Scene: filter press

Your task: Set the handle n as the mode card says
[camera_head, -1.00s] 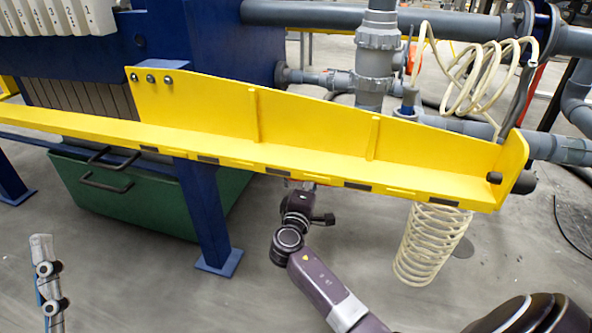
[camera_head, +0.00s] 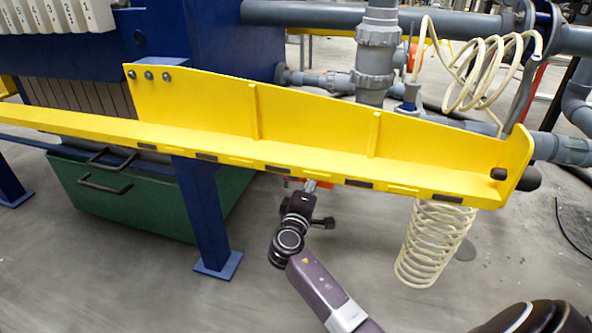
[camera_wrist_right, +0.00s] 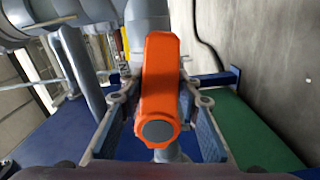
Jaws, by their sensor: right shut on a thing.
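An orange handle (camera_wrist_right: 160,85) with a grey round cap at its near end fills the middle of the right wrist view. My right gripper (camera_wrist_right: 160,112) has one finger on each side of it, with blue pads facing the handle, and is shut on it. In the head view, my right gripper (camera_head: 311,186) reaches under the yellow beam, which hides most of the fingers and nearly all of the handle; a sliver of orange (camera_head: 293,184) shows at the beam's lower edge. I cannot read a letter on the handle. No mode card is in view. My left gripper is not in view.
The long yellow beam (camera_head: 310,125) crosses above my right gripper. A blue post (camera_head: 207,220) and a green bin (camera_head: 130,205) stand to the left. A coiled cream hose (camera_head: 436,240) hangs to the right. Grey pipes (camera_head: 376,50) rise behind. The floor at lower left is clear.

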